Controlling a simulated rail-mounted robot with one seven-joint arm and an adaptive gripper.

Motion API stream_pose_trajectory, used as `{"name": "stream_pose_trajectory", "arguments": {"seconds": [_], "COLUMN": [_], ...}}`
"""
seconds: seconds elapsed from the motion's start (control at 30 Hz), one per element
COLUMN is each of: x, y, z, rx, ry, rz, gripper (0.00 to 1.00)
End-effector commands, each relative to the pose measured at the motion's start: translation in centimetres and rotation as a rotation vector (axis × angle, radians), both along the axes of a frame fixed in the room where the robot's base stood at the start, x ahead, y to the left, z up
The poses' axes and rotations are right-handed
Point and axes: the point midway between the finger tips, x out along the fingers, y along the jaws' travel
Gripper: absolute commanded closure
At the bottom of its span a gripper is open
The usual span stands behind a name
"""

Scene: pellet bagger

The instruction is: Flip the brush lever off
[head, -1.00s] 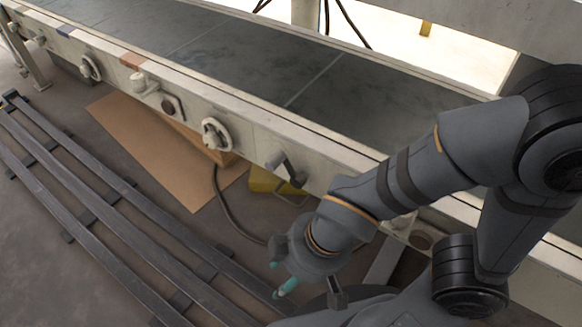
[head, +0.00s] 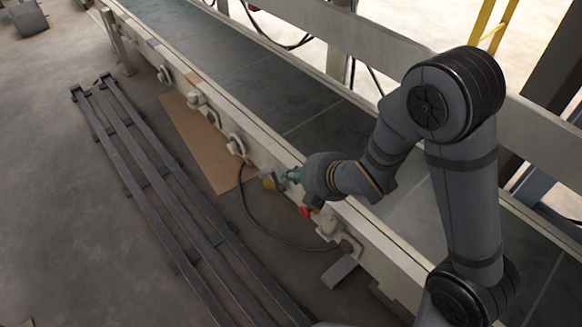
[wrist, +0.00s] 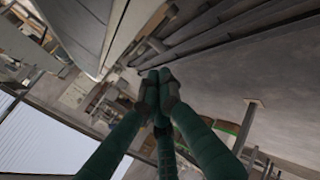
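My gripper (head: 290,174) is at the side rail of the conveyor in the head view, with its teal fingertips pointing left along the rail. In the wrist view the green fingers (wrist: 155,92) come together at their tips with nothing visible between them. Several round fittings sit on the rail, one of them a round knob (head: 236,144) left of my gripper. I cannot tell which control is the brush lever; the small handle seen earlier on this stretch of rail is not clear now, perhaps hidden by my gripper.
The conveyor belt (head: 330,125) runs behind the rail. A cable (head: 250,220) hangs to the floor. Long metal bars (head: 165,195) and a cardboard sheet (head: 205,145) lie on the floor.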

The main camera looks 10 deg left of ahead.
Motion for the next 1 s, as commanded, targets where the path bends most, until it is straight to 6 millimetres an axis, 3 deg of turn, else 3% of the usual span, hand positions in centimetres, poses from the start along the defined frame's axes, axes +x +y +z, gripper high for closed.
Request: {"name": "stream_pose_trajectory", "arguments": {"seconds": [0.1, 0.57, 0.77, 1.0], "x": [0.5, 0.8, 1.8, 4.2], "y": [0.5, 0.7, 2.1, 5.1], "z": [0.9, 0.6, -1.2, -4.6], "rx": [-0.01, -0.012, -0.013, -0.012], "ry": [-0.035, -0.045, -0.043, -0.044], "rz": [0.031, 0.038, 0.037, 0.037], "gripper": [1.0, 1.0, 1.0, 1.0]}}
